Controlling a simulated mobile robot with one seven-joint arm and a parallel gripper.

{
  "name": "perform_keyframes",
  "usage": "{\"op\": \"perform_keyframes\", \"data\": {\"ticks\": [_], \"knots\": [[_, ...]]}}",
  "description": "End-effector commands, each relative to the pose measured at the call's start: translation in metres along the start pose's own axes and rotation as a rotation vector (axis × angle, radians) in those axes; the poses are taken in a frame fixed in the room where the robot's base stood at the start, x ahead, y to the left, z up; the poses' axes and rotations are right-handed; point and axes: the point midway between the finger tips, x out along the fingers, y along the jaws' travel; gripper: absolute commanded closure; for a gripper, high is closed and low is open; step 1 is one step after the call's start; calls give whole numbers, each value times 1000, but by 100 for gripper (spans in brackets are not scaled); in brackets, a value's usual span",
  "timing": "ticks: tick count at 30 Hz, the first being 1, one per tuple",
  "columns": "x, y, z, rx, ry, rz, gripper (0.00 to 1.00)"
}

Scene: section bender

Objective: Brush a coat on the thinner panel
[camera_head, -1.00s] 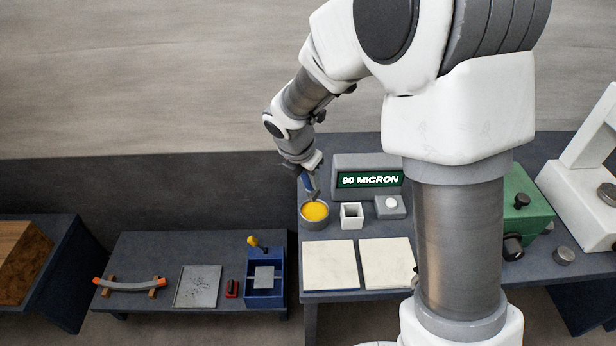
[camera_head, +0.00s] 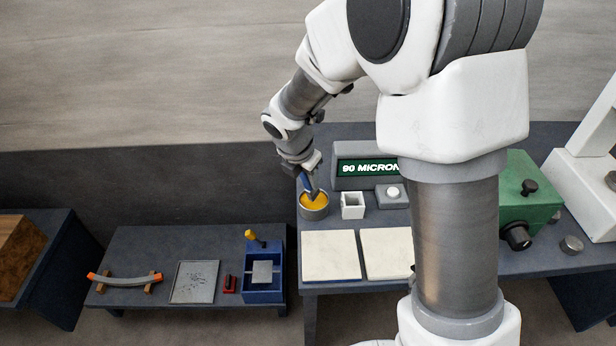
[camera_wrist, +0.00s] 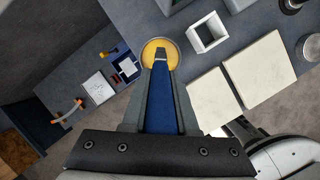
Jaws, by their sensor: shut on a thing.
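My gripper (camera_head: 306,171) is shut on a blue-handled brush (camera_wrist: 160,100), whose tip is over the round tin of yellow coating (camera_head: 315,204). In the wrist view the brush end overlaps the yellow surface in the tin (camera_wrist: 151,48); how deep it dips I cannot tell. Two pale panels lie side by side in front of the tin: the left panel (camera_head: 331,256) and the right panel (camera_head: 388,252), partly hidden by my arm. Both look bare.
A white open square cup (camera_head: 352,205) and a grey box with a white button (camera_head: 392,194) stand right of the tin. A green machine (camera_head: 528,200) is farther right. A lower bench (camera_head: 140,245) at left holds a curved bar, a plate and a blue fixture (camera_head: 265,275).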

Motion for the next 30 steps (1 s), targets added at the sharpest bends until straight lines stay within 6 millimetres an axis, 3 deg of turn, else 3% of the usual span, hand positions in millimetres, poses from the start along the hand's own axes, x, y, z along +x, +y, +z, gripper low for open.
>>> {"op": "perform_keyframes", "data": {"ticks": [30], "knots": [[10, 0, -3, 0, 0, 0, 100]]}}
